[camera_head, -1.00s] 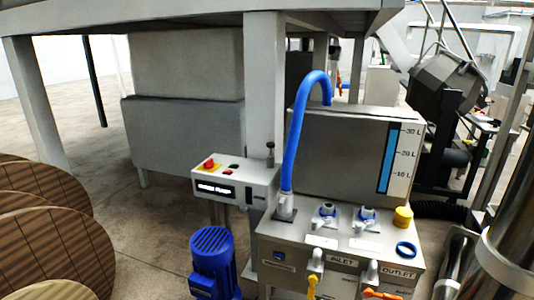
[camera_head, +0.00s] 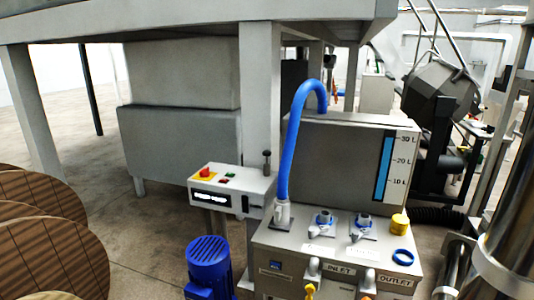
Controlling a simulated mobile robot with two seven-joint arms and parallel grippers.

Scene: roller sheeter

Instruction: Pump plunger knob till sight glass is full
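A dark plunger knob (camera_head: 267,155) stands upright on a short post at the right end of a white control box (camera_head: 228,184). A narrow dark vertical slot (camera_head: 245,203) is in the front of this box, below and left of the knob; I cannot tell whether it is a sight glass or how full it is. A tall blue level strip (camera_head: 384,165) marked 10 L, 20 L and 30 L is on the grey tank (camera_head: 335,165) at the right. It looks blue along its whole length. Neither of my grippers is in view.
A blue hose (camera_head: 286,150) arches from a grey valve unit (camera_head: 275,238) with INLET and OUTLET labels. A blue motor (camera_head: 208,262) stands below the control box. Wooden reels (camera_head: 45,235) are at the left. Bare floor (camera_head: 140,235) lies between the reels and motor.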

